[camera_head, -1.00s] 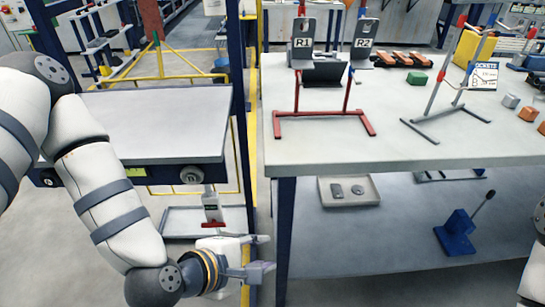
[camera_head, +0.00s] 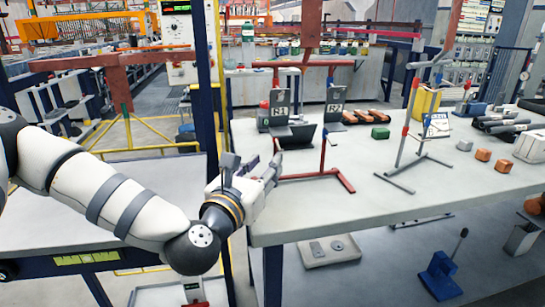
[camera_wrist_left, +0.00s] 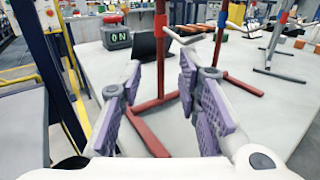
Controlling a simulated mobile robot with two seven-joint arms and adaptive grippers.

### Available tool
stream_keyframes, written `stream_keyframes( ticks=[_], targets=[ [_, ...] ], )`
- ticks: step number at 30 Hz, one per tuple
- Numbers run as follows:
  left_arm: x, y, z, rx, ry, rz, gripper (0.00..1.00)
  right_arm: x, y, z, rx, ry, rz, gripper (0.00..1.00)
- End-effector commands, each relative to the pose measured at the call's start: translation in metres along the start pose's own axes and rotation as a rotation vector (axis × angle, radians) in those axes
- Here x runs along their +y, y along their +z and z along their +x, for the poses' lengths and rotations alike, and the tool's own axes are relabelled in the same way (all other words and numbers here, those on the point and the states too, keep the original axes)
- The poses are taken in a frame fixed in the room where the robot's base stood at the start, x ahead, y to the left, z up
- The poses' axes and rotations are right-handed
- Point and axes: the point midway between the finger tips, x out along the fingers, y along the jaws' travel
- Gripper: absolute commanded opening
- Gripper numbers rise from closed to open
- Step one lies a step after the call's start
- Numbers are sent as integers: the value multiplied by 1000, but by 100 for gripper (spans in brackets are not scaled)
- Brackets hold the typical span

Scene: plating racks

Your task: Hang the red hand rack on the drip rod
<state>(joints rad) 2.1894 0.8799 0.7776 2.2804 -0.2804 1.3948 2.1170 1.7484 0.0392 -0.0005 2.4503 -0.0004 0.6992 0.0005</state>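A red rack (camera_head: 322,152) with floor bars and upright posts stands on the near left part of the grey table. I take it for the red hand rack. My left gripper (camera_head: 252,163) is open at the table's left edge, just left of the rack. In the left wrist view, its purple-padded fingers (camera_wrist_left: 160,80) are spread, with a red post (camera_wrist_left: 161,55) seen between them; I cannot tell whether they touch it. A grey stand with red parts (camera_head: 405,130) is further right. I cannot tell which bar is the drip rod. My right gripper is not in view.
Upright plates R1 (camera_head: 280,108) and R2 (camera_head: 335,105) stand behind the red rack. A green block (camera_head: 380,132), orange blocks (camera_head: 482,154) and a yellow object (camera_head: 426,102) are on the table (camera_head: 330,215). A blue post (camera_head: 208,80) rises left of my gripper. The table's front is clear.

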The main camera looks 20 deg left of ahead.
Motion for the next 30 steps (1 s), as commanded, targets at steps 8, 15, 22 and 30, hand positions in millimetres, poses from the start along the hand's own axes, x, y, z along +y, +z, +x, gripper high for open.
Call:
stream_keyframes(
  ticks=[8, 15, 22, 30],
  targets=[
    [0, -2, 53, 2, 0, 2, 31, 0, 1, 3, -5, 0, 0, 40],
    [-1, -1, 62, 3, -2, 2, 31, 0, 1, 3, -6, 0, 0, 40],
    [-1, -1, 62, 3, -1, 2, 10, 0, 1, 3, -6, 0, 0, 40],
    [0, -2, 62, 3, -1, 2, 2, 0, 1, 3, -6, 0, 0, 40]
  ],
)
